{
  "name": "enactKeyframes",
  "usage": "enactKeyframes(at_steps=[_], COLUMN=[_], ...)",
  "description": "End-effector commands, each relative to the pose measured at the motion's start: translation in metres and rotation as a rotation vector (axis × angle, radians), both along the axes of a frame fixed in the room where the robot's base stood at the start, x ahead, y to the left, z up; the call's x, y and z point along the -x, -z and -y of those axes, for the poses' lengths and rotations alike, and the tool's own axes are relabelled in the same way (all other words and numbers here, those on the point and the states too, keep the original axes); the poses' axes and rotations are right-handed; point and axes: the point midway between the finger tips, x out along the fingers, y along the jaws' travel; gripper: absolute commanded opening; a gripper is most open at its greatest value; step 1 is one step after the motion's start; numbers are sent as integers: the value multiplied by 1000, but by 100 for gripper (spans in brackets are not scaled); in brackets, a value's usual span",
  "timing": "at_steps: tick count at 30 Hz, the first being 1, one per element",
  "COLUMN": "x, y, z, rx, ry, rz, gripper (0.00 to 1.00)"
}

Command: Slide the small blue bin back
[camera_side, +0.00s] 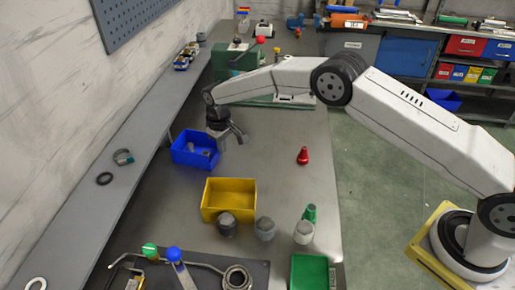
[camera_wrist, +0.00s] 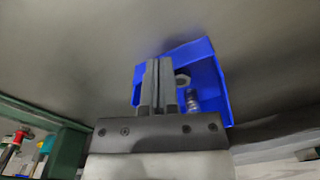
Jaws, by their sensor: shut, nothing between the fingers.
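The small blue bin (camera_side: 182,156) stands on the grey bench top, close to the wall-side ledge. It holds a few small metal parts. My gripper (camera_side: 230,137) is at the bin's right side in the side view, with its fingers by the rim. In the wrist view the bin (camera_wrist: 222,88) shows behind my gripper (camera_wrist: 158,64), whose two fingers are together and empty. The fingers cover part of the bin and one wall. A nut and a threaded part show inside it. I cannot tell whether the fingers touch the bin.
A yellow bin (camera_side: 228,187) stands nearer the camera, with grey knobs (camera_side: 265,228) beside it. A red piece (camera_side: 303,156) stands to the right. A green machine (camera_side: 237,62) is behind. The bench between the blue bin and the red piece is clear.

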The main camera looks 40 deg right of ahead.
Motion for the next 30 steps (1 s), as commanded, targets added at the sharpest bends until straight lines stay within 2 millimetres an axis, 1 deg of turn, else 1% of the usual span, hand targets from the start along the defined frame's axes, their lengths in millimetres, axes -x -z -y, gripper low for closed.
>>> enactKeyframes(at_steps=[12,23,30], x=[0,0,0], y=[-22,-26,-37], z=[0,0,0], rx=[-1,0,-1], ry=[0,0,0], rz=[2,1,2], gripper=[0,0,0])
